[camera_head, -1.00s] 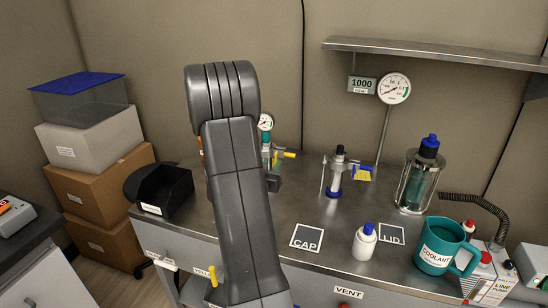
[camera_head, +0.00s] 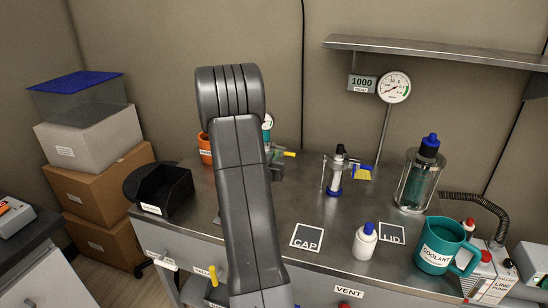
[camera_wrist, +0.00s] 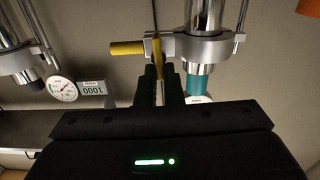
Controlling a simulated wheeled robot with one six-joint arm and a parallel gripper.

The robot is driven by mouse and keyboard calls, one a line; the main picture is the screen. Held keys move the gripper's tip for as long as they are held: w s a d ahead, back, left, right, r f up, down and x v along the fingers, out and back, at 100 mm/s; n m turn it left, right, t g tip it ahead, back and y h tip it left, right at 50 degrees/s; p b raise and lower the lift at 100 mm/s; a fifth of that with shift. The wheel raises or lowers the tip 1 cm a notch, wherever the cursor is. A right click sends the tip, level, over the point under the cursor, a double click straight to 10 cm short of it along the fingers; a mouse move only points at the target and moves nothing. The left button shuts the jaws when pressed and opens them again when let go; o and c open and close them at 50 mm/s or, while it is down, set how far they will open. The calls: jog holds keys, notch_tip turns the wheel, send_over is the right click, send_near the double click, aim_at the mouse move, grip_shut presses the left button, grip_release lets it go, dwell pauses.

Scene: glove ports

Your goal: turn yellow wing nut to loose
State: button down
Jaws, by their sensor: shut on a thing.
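The yellow wing nut (camera_wrist: 158,60) is on a grey metal clamp (camera_wrist: 190,47) around a shiny upright tube in the wrist view, which is upside down. My gripper (camera_wrist: 160,80) is shut on the yellow part between its dark fingers. A yellow bar (camera_wrist: 127,48) sticks out sideways from the same clamp; I cannot tell whether it is one piece with the gripped part. In the head view a yellow end (camera_head: 289,154) shows just right of my arm, which hides most of the clamp and the gripper.
A second small fitting with a blue base (camera_head: 334,190) and a glass vessel with a blue cap (camera_head: 418,180) stand to the right. A white bottle (camera_head: 364,243), a teal jug (camera_head: 440,247) and a black bin (camera_head: 165,190) are also on the bench. An orange cup (camera_head: 205,150) is behind my arm.

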jog(key=shift+n, duration=0.3)
jog(key=shift+w+a+f+n+p, duration=0.2)
jog(key=shift+n+p, duration=0.5)
jog(key=shift+n, duration=1.9)
jog(key=shift+s+a+f+n+p, duration=0.1)
jog(key=shift+a+f+n+p, duration=0.45)
jog(key=shift+n, duration=2.05)
jog(key=shift+w+a+n+p, duration=0.15)
jog(key=shift+n+p, duration=0.75)
jog(key=shift+n, duration=1.7)
jog(key=shift+d, duration=0.1)
jog(key=c, duration=1.6)
grip_release()
jog(key=shift+o, duration=0.2)
